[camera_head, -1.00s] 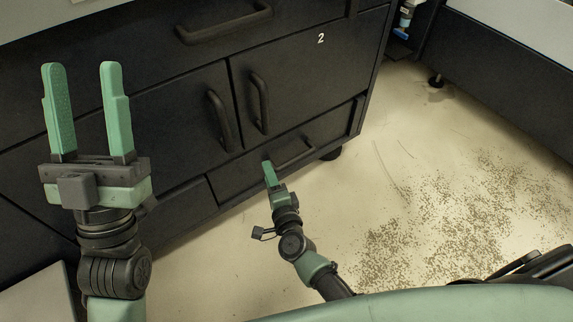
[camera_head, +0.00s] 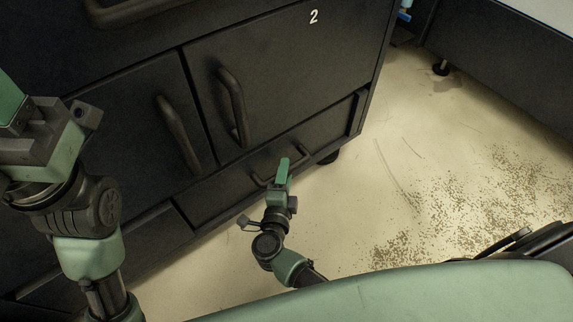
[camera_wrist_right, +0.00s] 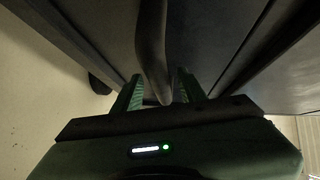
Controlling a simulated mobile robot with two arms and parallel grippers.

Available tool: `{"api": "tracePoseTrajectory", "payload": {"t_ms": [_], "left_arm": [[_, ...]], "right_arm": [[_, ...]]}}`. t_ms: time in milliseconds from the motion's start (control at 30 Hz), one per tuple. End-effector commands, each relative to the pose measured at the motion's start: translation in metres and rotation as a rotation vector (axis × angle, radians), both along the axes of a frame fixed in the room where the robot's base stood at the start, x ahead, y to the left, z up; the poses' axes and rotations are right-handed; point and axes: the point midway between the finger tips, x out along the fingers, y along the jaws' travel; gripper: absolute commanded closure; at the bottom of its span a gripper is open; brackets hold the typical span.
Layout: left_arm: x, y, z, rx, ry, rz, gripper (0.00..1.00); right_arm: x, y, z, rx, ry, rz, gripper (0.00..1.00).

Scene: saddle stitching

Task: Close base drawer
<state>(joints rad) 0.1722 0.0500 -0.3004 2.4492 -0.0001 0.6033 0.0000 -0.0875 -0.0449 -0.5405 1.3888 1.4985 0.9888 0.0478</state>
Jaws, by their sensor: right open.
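The base drawer (camera_head: 325,131) is the low black drawer at the bottom of the black cabinet, with a dark bar handle. I cannot tell how far it stands open. My right gripper (camera_head: 283,168) is at the drawer's handle, near the floor. In the right wrist view the handle (camera_wrist_right: 151,45) runs down between the two green fingers of the right gripper (camera_wrist_right: 158,88), which are apart. I cannot tell whether they touch it. My left gripper (camera_head: 12,100) is cut off at the left edge, high in front of the cabinet, so its fingers hardly show.
Two cabinet doors (camera_head: 285,75) with bar handles sit above the drawer. A cabinet foot (camera_head: 328,156) stands near the drawer's right end. The pale floor (camera_head: 345,210) to the right is clear apart from scattered specks. Another dark unit (camera_head: 500,75) stands at the right.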

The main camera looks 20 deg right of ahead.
Motion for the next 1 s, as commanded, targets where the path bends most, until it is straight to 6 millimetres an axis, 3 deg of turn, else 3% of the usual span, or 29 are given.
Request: {"api": "tracePoseTrajectory", "payload": {"t_ms": [300, 433, 467, 1000], "left_arm": [[0.0001, -0.0003, 0.0006, 0.001, 0.0, 0.0, 0.49], [0.0, -0.0003, 0.0006, 0.001, 0.0, 0.0, 0.49], [0.0, -0.0003, 0.0006, 0.001, 0.0, 0.0, 0.49], [-0.0005, 0.0, 0.0006, -0.001, -0.002, 0.0, 0.49]], "right_arm": [[0.0004, -0.0001, -0.0001, 0.0, -0.001, 0.001, 0.59], [0.0003, -0.0002, -0.0002, 0.0, -0.001, 0.001, 0.95], [0.0003, -0.0002, -0.0002, 0.0, -0.001, 0.001, 1.0], [0.0004, -0.0002, 0.0, 0.0, -0.001, 0.001, 1.0]]}}
